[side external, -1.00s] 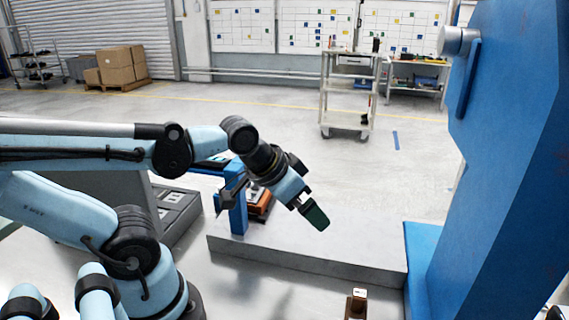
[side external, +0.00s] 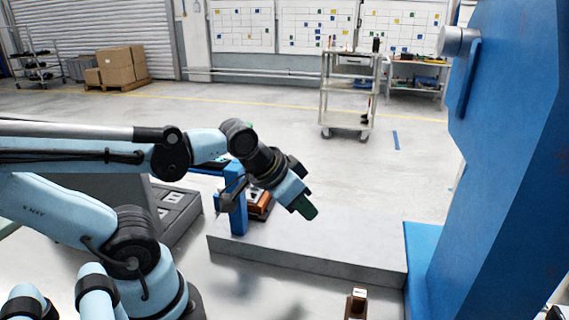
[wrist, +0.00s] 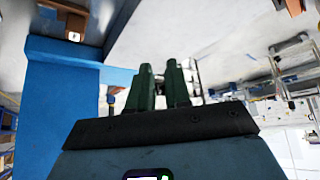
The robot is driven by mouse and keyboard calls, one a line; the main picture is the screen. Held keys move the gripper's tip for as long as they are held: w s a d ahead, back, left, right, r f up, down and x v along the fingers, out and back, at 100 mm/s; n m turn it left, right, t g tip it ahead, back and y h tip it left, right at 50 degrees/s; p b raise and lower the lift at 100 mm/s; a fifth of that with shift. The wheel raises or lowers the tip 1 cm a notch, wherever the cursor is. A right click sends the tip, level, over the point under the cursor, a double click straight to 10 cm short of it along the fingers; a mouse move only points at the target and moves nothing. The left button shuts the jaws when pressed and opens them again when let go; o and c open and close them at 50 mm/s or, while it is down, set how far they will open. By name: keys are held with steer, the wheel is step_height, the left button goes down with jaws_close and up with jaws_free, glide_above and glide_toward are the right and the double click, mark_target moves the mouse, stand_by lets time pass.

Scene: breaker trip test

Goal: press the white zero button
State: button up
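My gripper (side external: 302,207) is in the air above the grey slab, pointing down and right in the side view. In the wrist view its two green fingers (wrist: 158,70) lie close together with a narrow dark gap; whether they are fully shut is unclear. Nothing is seen held. I cannot make out a white zero button for certain. A small brown block with a white top (side external: 356,304) stands near the bottom edge of the side view, apart from my gripper. A brown object with a small white spot (wrist: 73,36) shows at the top left of the wrist view.
A tall blue machine frame (side external: 510,170) stands at the right. A blue post (side external: 238,212) and an orange-brown device (side external: 260,207) are behind my wrist. The low grey slab (side external: 330,245) is mostly bare. A cart (side external: 347,95) is farther back.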

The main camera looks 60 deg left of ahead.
jaws_close()
stand_by(0.4)
stand_by(1.0)
step_height(320, 180, up, 18)
steer(key=s+a+n+g, duration=0.3)
steer(key=a+n+g, duration=0.15)
steer(key=a, duration=1.05)
steer(key=s+a+n+g, duration=0.3)
steer(key=a+n, duration=0.2)
steer(key=a, duration=1)
step_height(320, 180, down, 11)
steer(key=shift+w+d, duration=0.25)
steer(key=shift+d, duration=0.1)
steer(key=shift+m, duration=0.25)
